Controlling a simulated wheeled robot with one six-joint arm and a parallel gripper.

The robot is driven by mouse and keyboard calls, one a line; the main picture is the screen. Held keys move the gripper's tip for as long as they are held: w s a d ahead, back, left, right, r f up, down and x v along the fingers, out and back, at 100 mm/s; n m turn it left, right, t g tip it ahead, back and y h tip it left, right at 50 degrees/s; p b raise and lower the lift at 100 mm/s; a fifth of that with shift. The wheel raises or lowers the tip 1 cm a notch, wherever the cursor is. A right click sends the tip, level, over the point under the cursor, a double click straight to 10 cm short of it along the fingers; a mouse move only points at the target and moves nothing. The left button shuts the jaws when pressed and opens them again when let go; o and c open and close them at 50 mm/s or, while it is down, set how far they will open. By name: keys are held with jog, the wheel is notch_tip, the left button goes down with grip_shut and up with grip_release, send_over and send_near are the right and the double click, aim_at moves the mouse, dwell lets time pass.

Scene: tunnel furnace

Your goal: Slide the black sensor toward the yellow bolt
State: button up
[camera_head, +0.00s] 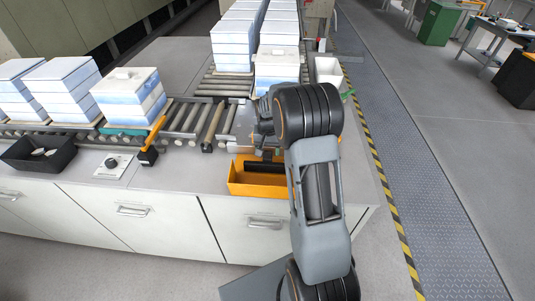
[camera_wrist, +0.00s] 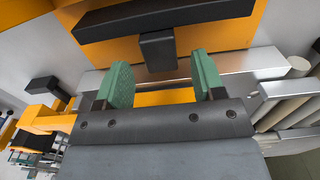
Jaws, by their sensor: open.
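My gripper (camera_wrist: 162,68) is open, with its two green finger pads apart. A black block (camera_wrist: 157,50) shows beyond and between the fingertips, below a long black bar on an orange surface; no contact with the pads is clear. In the head view, a black part (camera_head: 265,167) lies at the orange tray (camera_head: 262,188), beside my arm, which hides some of it. A yellow bar with a black base (camera_head: 147,157) stands tilted on the counter to the left. I cannot tell for certain which parts are the black sensor and the yellow bolt.
A roller conveyor (camera_head: 185,118) with stacks of blue-white blocks (camera_head: 130,95) runs behind the counter. A black tray (camera_head: 38,153) and a panel with a black knob (camera_head: 112,162) are at left. The counter between the yellow bar and orange tray is clear.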

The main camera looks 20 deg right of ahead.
aim_at(267, 154)
jog(key=shift+f, duration=1.5)
grip_shut()
